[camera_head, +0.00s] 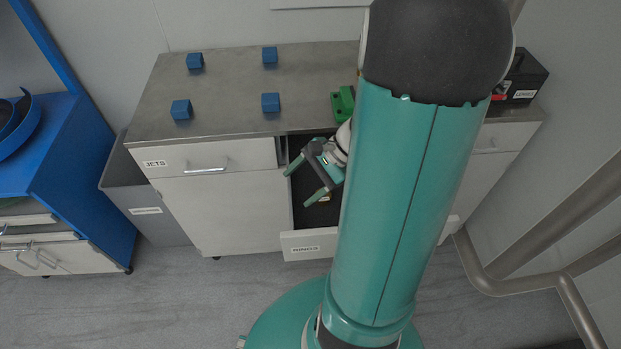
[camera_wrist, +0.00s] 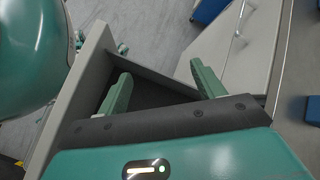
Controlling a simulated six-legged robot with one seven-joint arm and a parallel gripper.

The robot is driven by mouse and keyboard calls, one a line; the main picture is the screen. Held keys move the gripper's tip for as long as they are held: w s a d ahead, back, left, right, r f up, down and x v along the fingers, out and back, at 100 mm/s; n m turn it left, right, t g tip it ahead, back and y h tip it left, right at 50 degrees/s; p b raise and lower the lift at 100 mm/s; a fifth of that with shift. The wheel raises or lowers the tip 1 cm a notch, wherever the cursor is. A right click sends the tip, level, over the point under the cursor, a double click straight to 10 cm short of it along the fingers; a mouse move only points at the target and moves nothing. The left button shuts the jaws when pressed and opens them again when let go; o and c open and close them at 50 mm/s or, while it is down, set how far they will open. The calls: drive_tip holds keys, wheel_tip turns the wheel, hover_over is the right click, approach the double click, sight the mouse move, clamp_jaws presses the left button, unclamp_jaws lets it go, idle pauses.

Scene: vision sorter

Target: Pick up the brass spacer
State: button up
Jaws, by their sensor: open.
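My gripper (camera_head: 304,181) is open, with two green fingers spread over the open drawer (camera_head: 308,240) of the grey cabinet. A small tan and pale item (camera_head: 326,198) shows in the drawer beside the lower fingertip. It may be the brass spacer, but it is too small and too covered to tell. In the wrist view my gripper (camera_wrist: 161,76) is open with nothing between the fingers. The drawer's wall (camera_wrist: 80,85) and dark inside show there, and no spacer is visible. My arm hides part of the drawer.
Several blue blocks (camera_head: 270,102) stand on the grey cabinet top (camera_head: 225,82). A green part (camera_head: 342,104) lies near the cabinet's front edge. A black box (camera_head: 522,77) is at the right end. A grey bin (camera_head: 150,215) and a blue bench (camera_head: 75,165) stand left.

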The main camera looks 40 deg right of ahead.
drive_tip(key=s+d+f+m+t, duration=0.1)
drive_tip(key=d+f+m+t, duration=0.1)
drive_tip(key=d+f+m, duration=0.1)
drive_tip(key=s+d+f+m+t, duration=0.2)
drive_tip(key=d+f+m+t, duration=0.1)
drive_tip(key=d+f+m, duration=0.1)
drive_tip(key=s+d+f+m+t, duration=0.1)
drive_tip(key=d+f+m+t, duration=0.1)
drive_tip(key=d+f+m, duration=0.2)
drive_tip(key=shift+s+d+f+m+t+h, duration=0.2)
drive_tip(key=shift+m+t+h, duration=0.15)
drive_tip(key=shift+m, duration=0.35)
drive_tip(key=shift+w+f, duration=0.15)
drive_tip(key=shift+w, duration=0.05)
drive_tip(key=x, duration=0.7)
drive_tip(key=shift+w, duration=0.1)
drive_tip(key=shift+c, duration=0.5)
drive_tip(key=c, duration=1.2)
